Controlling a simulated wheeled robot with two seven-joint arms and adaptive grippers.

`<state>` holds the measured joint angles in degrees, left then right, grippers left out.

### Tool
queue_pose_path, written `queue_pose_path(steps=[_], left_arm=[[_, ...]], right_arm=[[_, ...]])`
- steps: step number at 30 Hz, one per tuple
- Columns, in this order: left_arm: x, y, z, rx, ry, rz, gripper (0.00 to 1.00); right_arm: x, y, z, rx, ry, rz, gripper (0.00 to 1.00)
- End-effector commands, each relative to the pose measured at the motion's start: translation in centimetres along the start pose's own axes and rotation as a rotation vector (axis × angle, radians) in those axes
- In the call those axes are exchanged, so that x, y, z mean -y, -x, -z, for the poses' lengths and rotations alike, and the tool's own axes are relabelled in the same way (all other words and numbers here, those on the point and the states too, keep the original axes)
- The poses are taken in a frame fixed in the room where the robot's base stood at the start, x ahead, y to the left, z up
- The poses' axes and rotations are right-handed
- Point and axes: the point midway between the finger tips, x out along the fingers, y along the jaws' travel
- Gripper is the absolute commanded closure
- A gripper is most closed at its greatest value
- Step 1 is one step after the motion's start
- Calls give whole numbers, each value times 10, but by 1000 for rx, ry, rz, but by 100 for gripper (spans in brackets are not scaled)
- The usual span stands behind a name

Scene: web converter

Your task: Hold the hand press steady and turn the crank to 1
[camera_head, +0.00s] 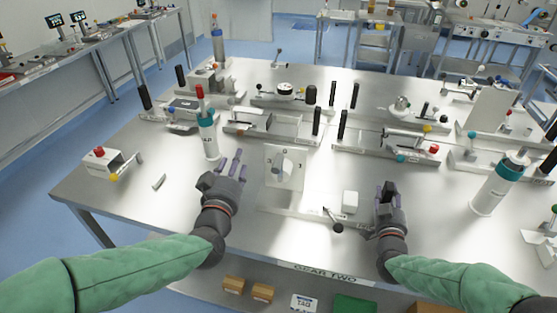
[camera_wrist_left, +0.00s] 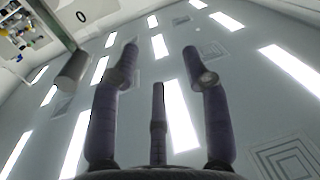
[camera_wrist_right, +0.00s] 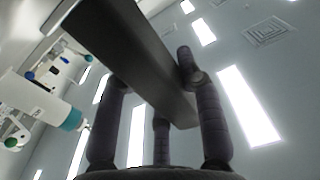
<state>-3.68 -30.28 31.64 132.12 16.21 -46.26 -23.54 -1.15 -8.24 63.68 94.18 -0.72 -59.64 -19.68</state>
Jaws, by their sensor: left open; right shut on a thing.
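The hand press stands near the table's front. It has an upright white dial plate (camera_head: 292,178) with small marks, a grey crank (camera_head: 279,169) on its face and a long flat base (camera_head: 305,210). My left gripper (camera_head: 232,163) is open and empty, left of the dial plate. In the left wrist view, a grey cylinder (camera_wrist_left: 73,70), seemingly the crank's grip, is outside the fingers, and a 0 shows on the plate (camera_wrist_left: 92,8). The crank's exact mark is too small to read.
A white block (camera_head: 350,202) and a black-knobbed lever (camera_head: 337,227) are on the base. A white bottle with a teal band (camera_head: 207,138) stands behind my left gripper. Another white cylinder (camera_head: 497,185) stands at right. Several fixtures fill the table behind the press.

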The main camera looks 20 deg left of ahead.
Motion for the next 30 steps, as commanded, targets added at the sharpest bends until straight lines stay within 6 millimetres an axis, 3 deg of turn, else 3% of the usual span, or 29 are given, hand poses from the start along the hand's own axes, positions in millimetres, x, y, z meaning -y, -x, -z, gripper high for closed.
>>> queue_pose_path(steps=[1, 10, 16, 23, 30], left_arm=[[-13, 9, 2, -24, -4, -9, 53], [-65, 50, -17, -40, 23, -64, 53], [-84, 64, -32, -10, 50, -103, 53], [-88, 55, -35, -2, 54, -107, 53], [-90, 24, -35, -1, 54, -106, 53]], right_arm=[[2, 5, -16, 35, -2, 3, 100], [2, 5, -16, 35, -2, 3, 100], [2, 5, -16, 35, -2, 4, 100], [2, 5, -16, 35, -2, 4, 100], [2, 5, -16, 35, -2, 4, 100]])
